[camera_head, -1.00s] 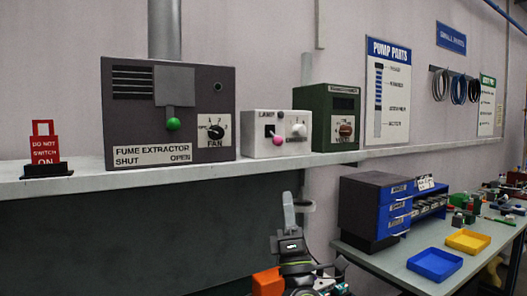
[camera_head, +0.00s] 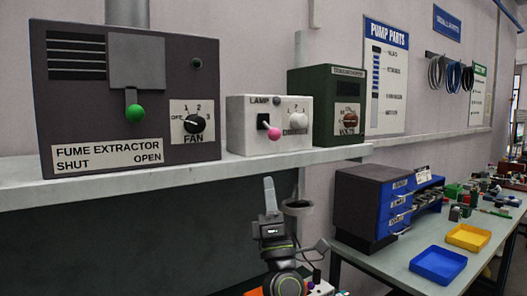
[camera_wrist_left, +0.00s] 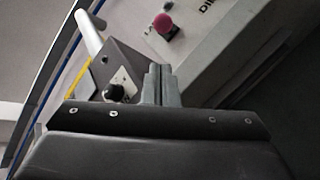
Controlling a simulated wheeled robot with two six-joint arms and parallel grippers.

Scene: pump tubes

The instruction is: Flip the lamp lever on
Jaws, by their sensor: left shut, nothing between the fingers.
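The lamp box (camera_head: 240,142) is white and stands on the shelf between the fume extractor and the green box. Its lever ends in a pink ball (camera_head: 274,134) at the lower middle of the front. In the left wrist view the pink ball (camera_wrist_left: 163,24) shows near the top, beyond the fingers. My left gripper (camera_head: 269,182) points upward below the shelf edge, lower than the lever and apart from it. Its fingers (camera_wrist_left: 158,70) are together and empty. My right gripper is not in view.
The fume extractor (camera_head: 75,120) with a green-ended lever (camera_head: 135,113) stands left of the lamp box. The green box (camera_head: 317,105) stands to the right. The shelf edge (camera_head: 200,174) runs below them. A bench (camera_head: 395,262) with a blue-drawer cabinet (camera_head: 372,208) is at right.

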